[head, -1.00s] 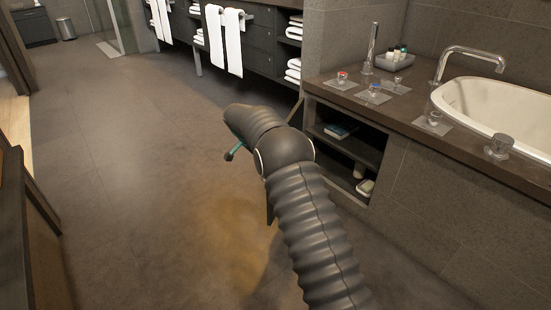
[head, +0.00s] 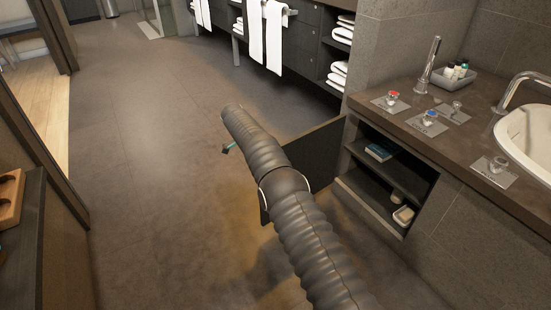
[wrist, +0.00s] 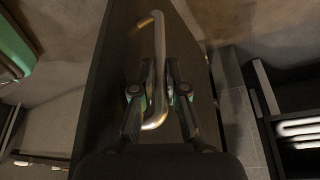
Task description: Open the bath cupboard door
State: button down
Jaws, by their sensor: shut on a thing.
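The bath cupboard door (head: 318,152) is a dark panel standing swung out from the tub surround, partly hidden behind my arm. The cupboard's opening (head: 412,182) shows two shelf levels inside. In the wrist view the door (wrist: 108,85) runs lengthwise, with a shiny metal bar handle (wrist: 159,45) on its face. My gripper (wrist: 159,85) has one finger on each side of the handle and is shut on it. In the head view my arm hides most of the gripper; only a small teal part shows at its left.
The cupboard holds a book (head: 379,152) and a pale soap-like item (head: 403,215). The tub counter (head: 452,135) with taps stands at right. A towel vanity (head: 300,45) is behind. A wooden cabinet (head: 25,255) is at left. The floor (head: 150,150) between is open.

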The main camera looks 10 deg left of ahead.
jog(key=shift+w+a+f, duration=0.1)
jog(key=shift+w+a, duration=0.1)
dwell(0.4)
jog(key=c, duration=1.5)
grip_release()
